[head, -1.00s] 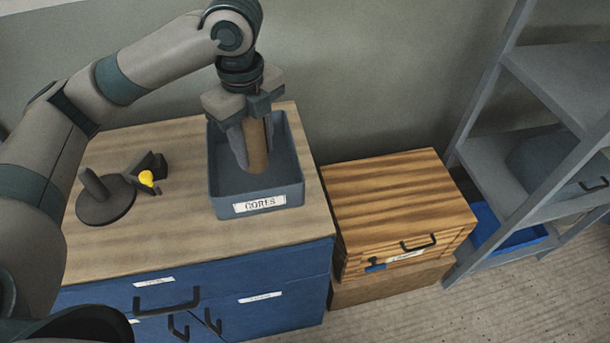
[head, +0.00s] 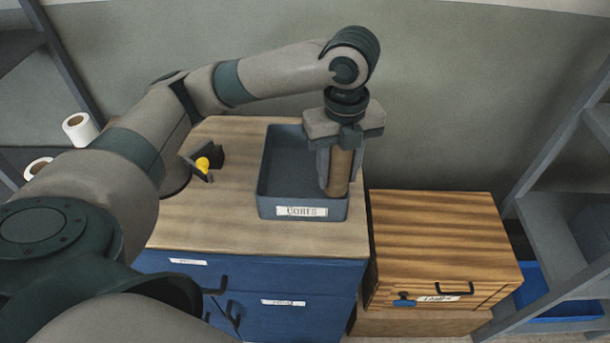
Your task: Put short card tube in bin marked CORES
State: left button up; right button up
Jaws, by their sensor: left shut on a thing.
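The short card tube (head: 340,172) is a brown cylinder, held upright. My left gripper (head: 338,165) points down and is shut on it. The grey bin marked CORES (head: 265,209) stands on the wooden-topped cabinet, with its white label (head: 302,211) on the front wall. The tube's lower end is within the bin's outline in the picture, near its right front corner. I cannot tell whether it touches the bin floor. My right gripper is not in view.
A dark holder with a yellow piece (head: 203,164) stands left of the bin. A wooden box (head: 440,240) stands right of the blue cabinet (head: 300,300). Grey shelves (head: 560,225) are at the far right. White rolls (head: 80,128) are at the left. The cabinet top before the bin is clear.

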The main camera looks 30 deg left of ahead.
pick_arm(q)
jog(key=w+a+f, duration=0.1)
jog(key=a+f, duration=0.1)
jog(key=a, duration=0.1)
jog(key=a+f+p, duration=0.1)
jog(key=a+f, duration=0.1)
jog(key=a, duration=0.1)
jog(key=w+a+f+p, duration=0.1)
jog(key=a+f, duration=0.1)
jog(key=a, duration=0.1)
jog(key=shift+w+a, duration=0.3)
jog(key=shift+f+p, duration=0.65)
jog(key=shift+f, duration=1.35)
jog(key=shift+f, duration=0.1)
jog(key=o, duration=1.1)
jog(key=shift+c, duration=0.2)
